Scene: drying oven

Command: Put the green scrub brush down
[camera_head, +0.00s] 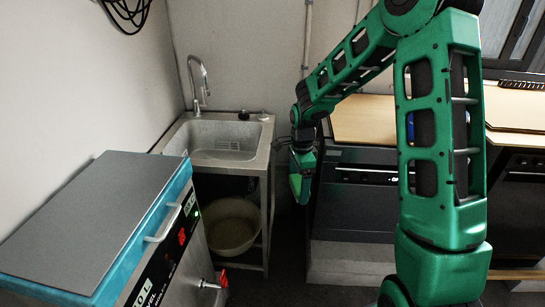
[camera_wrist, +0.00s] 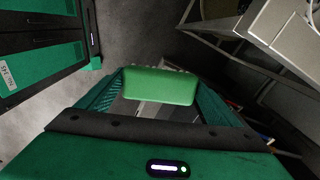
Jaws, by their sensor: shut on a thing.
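My gripper (camera_head: 303,165) hangs in front of the gap between the sink stand and the dark cabinet, below the counter's height. It is shut on the green scrub brush (camera_wrist: 160,86), which sits between the two fingers in the wrist view. The brush's smooth green back faces the wrist camera. A row of pale bristle tips shows along its far edge. In the head view the brush is hard to tell apart from the green fingers. The brush is held in the air over the dark floor.
A metal sink (camera_head: 217,140) with a tap (camera_head: 202,80) stands left of my gripper. A round basin (camera_head: 232,226) sits on its lower shelf. A grey-topped machine (camera_head: 90,200) is at the left. A wooden counter (camera_head: 362,122) tops a dark appliance (camera_head: 355,195) at right.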

